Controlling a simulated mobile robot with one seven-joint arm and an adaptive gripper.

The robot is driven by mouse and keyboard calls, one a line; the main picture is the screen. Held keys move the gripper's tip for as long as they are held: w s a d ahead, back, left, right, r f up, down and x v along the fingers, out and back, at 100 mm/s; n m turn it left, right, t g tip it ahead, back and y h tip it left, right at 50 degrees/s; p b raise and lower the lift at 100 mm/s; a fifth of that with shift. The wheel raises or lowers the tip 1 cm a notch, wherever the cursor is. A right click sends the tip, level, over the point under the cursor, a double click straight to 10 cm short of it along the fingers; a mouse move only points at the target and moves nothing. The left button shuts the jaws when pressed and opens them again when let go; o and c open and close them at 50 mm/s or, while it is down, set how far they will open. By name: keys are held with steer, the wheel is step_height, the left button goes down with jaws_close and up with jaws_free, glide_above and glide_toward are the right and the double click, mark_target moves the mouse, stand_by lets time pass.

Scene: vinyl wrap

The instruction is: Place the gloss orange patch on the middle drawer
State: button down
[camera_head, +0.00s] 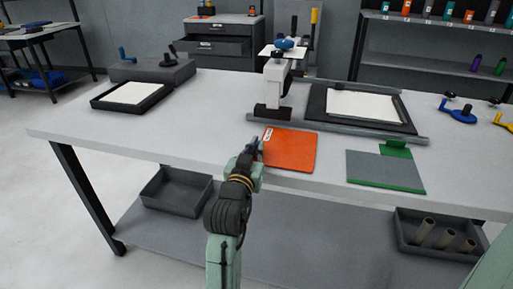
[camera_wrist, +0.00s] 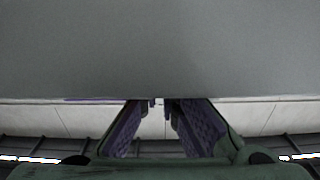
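The gloss orange patch (camera_head: 291,150) is a flat orange sheet with a small white label at its upper left corner. It appears at the near edge of the pale workbench. My gripper (camera_head: 259,152) is at its left edge; contact cannot be told. In the wrist view my gripper (camera_wrist: 158,104) shows two purple-padded fingers with a narrow gap between the tips, beside a plain grey surface (camera_wrist: 160,50). Whether anything is pinched there is unclear. The grey drawer cabinet (camera_head: 243,19) stands at the back, with a drawer (camera_head: 222,46) that looks pulled out.
A grey-faced green-edged panel (camera_head: 384,170) lies right of the patch. Behind are a framed white sheet (camera_head: 362,106), a grey press-like stand (camera_head: 272,90) and a black tray (camera_head: 131,97). Blue-handled tools (camera_head: 458,111) are at right. The bench's left front is clear.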

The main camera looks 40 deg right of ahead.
steer(key=c, duration=1.8)
jaws_free()
steer(key=shift+f, duration=0.15)
steer(key=shift+r, duration=0.3)
steer(key=p+v, duration=0.7)
steer(key=v, duration=0.5)
steer(key=shift+p, duration=0.3)
steer(key=shift+f, duration=0.15)
